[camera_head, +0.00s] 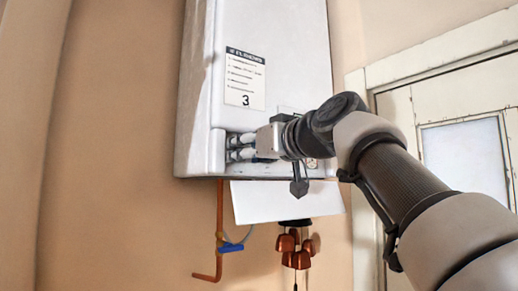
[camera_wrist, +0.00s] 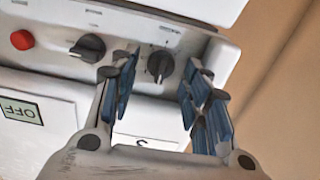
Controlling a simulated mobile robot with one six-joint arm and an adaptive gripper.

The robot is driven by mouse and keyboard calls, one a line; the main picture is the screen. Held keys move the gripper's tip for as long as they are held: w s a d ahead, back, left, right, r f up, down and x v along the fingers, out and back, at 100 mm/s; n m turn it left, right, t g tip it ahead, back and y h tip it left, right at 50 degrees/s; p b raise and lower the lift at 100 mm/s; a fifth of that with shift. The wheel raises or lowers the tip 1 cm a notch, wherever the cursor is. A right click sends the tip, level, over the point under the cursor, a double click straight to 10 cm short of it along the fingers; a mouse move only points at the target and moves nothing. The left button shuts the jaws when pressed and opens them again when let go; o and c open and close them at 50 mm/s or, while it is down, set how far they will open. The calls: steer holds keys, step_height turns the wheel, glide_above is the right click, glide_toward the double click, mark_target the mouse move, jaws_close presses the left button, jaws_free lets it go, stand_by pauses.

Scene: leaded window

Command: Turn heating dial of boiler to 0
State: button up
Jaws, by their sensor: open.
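The white boiler (camera_head: 268,50) hangs on the wall, and its lower control panel (camera_wrist: 125,30) shows in the wrist view. Two dark round dials are on the panel, one on the left (camera_wrist: 88,47) and one on the right (camera_wrist: 160,66). I cannot read which is the heating dial. My gripper (camera_wrist: 160,82) is open, its blue-padded fingers on either side of the right dial; I cannot tell whether they touch it. In the head view my gripper (camera_head: 240,147) is at the boiler's lower front, and it and my arm hide the dials.
A red button (camera_wrist: 22,40) sits left of the dials. An upside-down OFF label (camera_wrist: 22,110) is below the panel in the wrist view. Under the boiler are a white sheet (camera_head: 270,203), a copper pipe (camera_head: 219,205) and hanging reddish bells (camera_head: 287,243). A door (camera_head: 465,150) is right.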

steer(key=v, duration=1.1)
steer(key=shift+s+d, duration=0.25)
steer(key=shift+s, duration=0.05)
steer(key=s+d+f+m+g+h+b, duration=0.1)
steer(key=s+f+m+g+h, duration=0.15)
steer(key=f, duration=0.85)
steer(key=s+d+f+m+g+h+b, duration=0.1)
steer(key=s+f, duration=0.2)
steer(key=f, duration=0.7)
steer(key=s+d+f+m+g+h+b, duration=0.1)
steer(key=s+f+g+h, duration=0.15)
steer(key=f, duration=0.85)
steer(key=s+d+f+g+h, duration=0.1)
steer(key=s+d+f, duration=0.1)
steer(key=s+f, duration=0.3)
steer(key=s+d+f+m+g+h+b, duration=0.1)
steer(key=s+f, duration=0.5)
steer(key=f, duration=0.7)
steer(key=s+d+f+m+g+h, duration=0.1)
steer(key=s+d+f, duration=0.3)
steer(key=f, duration=0.5)
steer(key=shift+s+g+h+b, duration=0.35)
steer(key=shift+s+g+h, duration=0.15)
steer(key=shift+s+g, duration=0.2)
steer(key=shift+o, duration=0.2)
steer(key=shift+w+m, duration=0.1)
steer(key=shift+m, duration=0.15)
